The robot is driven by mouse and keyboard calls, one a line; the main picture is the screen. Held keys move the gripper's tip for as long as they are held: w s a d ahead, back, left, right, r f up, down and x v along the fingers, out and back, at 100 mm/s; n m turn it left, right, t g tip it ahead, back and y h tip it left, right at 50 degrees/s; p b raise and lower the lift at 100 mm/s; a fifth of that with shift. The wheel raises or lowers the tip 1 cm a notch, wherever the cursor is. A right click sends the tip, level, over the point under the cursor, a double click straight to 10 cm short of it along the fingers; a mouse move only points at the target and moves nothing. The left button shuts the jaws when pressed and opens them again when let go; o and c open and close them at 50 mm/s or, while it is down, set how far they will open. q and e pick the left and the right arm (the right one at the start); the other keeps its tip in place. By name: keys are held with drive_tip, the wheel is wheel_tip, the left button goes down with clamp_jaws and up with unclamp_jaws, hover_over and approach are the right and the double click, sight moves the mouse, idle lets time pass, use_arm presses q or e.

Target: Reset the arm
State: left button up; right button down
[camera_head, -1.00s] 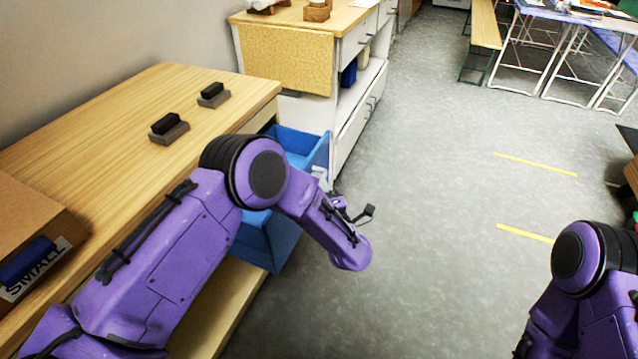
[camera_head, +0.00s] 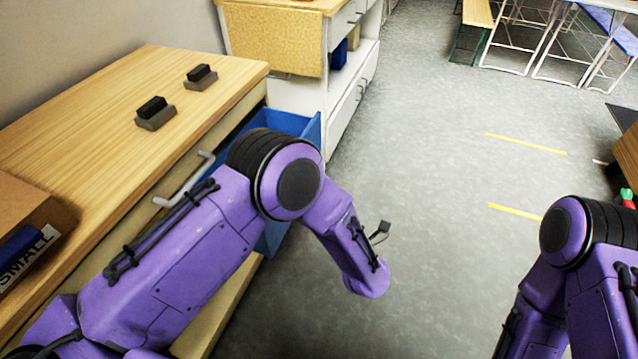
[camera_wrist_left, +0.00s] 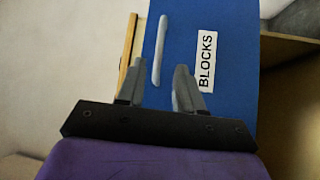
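My left arm (camera_head: 200,245) reaches over the front of the wooden cabinet (camera_head: 110,90), its elbow covering part of the open blue drawer (camera_head: 311,131). My left gripper is hidden in the head view. In the left wrist view the left gripper (camera_wrist_left: 158,85) shows two grey fingers standing apart with nothing between them. Beyond them is a blue front (camera_wrist_left: 225,25) with a white BLOCKS label (camera_wrist_left: 206,62) and a pale bar handle (camera_wrist_left: 160,48). My right arm (camera_head: 590,260) is at the lower right; its gripper is out of view.
Two black blocks on grey bases (camera_head: 155,114) (camera_head: 201,77) sit on the cabinet top. A cardboard box (camera_head: 25,210) labelled SMALL is at the left edge. A pale bar handle (camera_head: 185,180) shows on the cabinet's front. The grey floor (camera_head: 430,150) between is clear.

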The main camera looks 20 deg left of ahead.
use_arm(q)
drive_tip(key=shift+s+d, duration=0.1)
drive_tip(key=shift+s, duration=0.05)
idle(0.3)
wheel_tip(320, 180, down, 6)
drive_tip(key=d+m+h, duration=0.1)
drive_tip(key=m+h, duration=0.6)
drive_tip(key=m, duration=0.3)
drive_tip(key=s+a+f+m+g+h+p, duration=0.3)
drive_tip(key=s+a+f+m+g, duration=0.1)
drive_tip(key=s+a+f+m, duration=0.3)
drive_tip(key=s+a+g+p, duration=0.1)
drive_tip(key=s+a+g, duration=0.1)
drive_tip(key=s+a, duration=0.2)
drive_tip(key=s+a+g+y+p, duration=0.1)
drive_tip(key=s+a, duration=0.4)
drive_tip(key=s, duration=0.6)
drive_tip(key=s+a+g+p, duration=0.3)
drive_tip(key=s+a+g, duration=0.1)
drive_tip(key=s, duration=0.3)
drive_tip(key=shift+s+a+f+g, duration=0.2)
drive_tip(key=shift+s+a+g, duration=0.2)
drive_tip(key=shift+g, duration=0.1)
drive_tip(key=shift+w, duration=0.1)
